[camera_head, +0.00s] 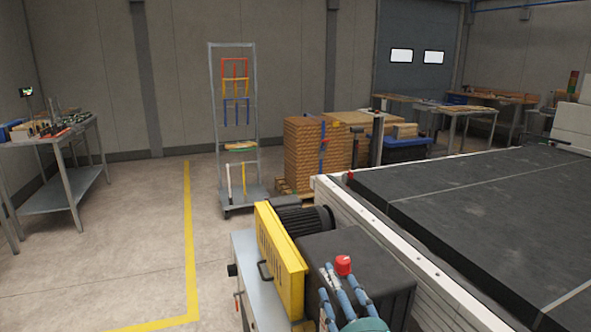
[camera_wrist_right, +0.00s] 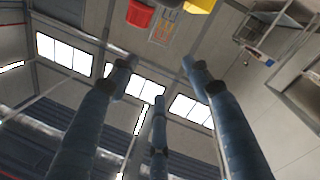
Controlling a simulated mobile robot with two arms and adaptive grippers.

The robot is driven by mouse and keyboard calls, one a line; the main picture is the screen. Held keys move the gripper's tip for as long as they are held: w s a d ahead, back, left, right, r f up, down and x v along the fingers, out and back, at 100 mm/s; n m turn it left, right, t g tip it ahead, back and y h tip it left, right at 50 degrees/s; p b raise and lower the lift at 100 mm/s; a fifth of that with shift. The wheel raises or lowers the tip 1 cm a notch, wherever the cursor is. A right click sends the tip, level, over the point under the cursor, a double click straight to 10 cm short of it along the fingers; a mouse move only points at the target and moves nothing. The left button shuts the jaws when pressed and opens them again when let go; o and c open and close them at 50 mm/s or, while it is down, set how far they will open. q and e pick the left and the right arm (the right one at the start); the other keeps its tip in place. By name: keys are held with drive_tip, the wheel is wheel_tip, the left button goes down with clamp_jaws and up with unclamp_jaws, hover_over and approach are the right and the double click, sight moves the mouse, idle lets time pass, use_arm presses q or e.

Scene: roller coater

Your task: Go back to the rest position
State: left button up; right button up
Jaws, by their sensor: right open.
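My right gripper (camera_head: 338,283) shows at the bottom of the head view, its blue fingers pointing up in front of the black machine box. In the right wrist view its fingers (camera_wrist_right: 159,78) are spread apart with nothing between them. A red knob (camera_head: 343,265) shows right by the fingertips in the head view. A red part (camera_wrist_right: 140,14) also shows at the top of the wrist view, beyond the fingertips. I cannot tell whether the fingers touch the knob. My left gripper is not in view.
The roller coater has a yellow guard (camera_head: 281,262), a black motor (camera_head: 304,220) and a wide dark belt (camera_head: 480,215) at right. A wheeled rack (camera_head: 212,120) and stacked brown boards (camera_head: 302,155) stand behind. A workbench (camera_head: 62,196) is at left. The floor (camera_head: 130,235) between is clear.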

drive_tip(key=s+d+f+m+g+h, duration=0.2)
drive_tip(key=s+d+f+m+g, duration=0.25)
drive_tip(key=s+f, duration=0.4)
drive_tip(key=s+d+f+m+g+h, duration=0.2)
drive_tip(key=s+d+f+m+g, duration=0.25)
drive_tip(key=f, duration=0.65)
drive_tip(key=s+d+f+m+g, duration=0.1)
drive_tip(key=s+f+g, duration=0.25)
drive_tip(key=s, duration=0.65)
drive_tip(key=s+d+f+m+g, duration=0.15)
drive_tip(key=s+f, duration=0.35)
drive_tip(key=s, duration=0.5)
wheel_tip(320, 180, down, 27)
drive_tip(key=s+n+g, duration=0.1)
drive_tip(key=s+g, duration=0.1)
drive_tip(key=s+d+f+g, duration=0.1)
drive_tip(key=s+d+f, duration=0.2)
drive_tip(key=s+f, duration=1.2)
drive_tip(key=shift+s+d, duration=0.15)
drive_tip(key=shift+s, duration=0.8)
drive_tip(key=shift+f, duration=0.1)
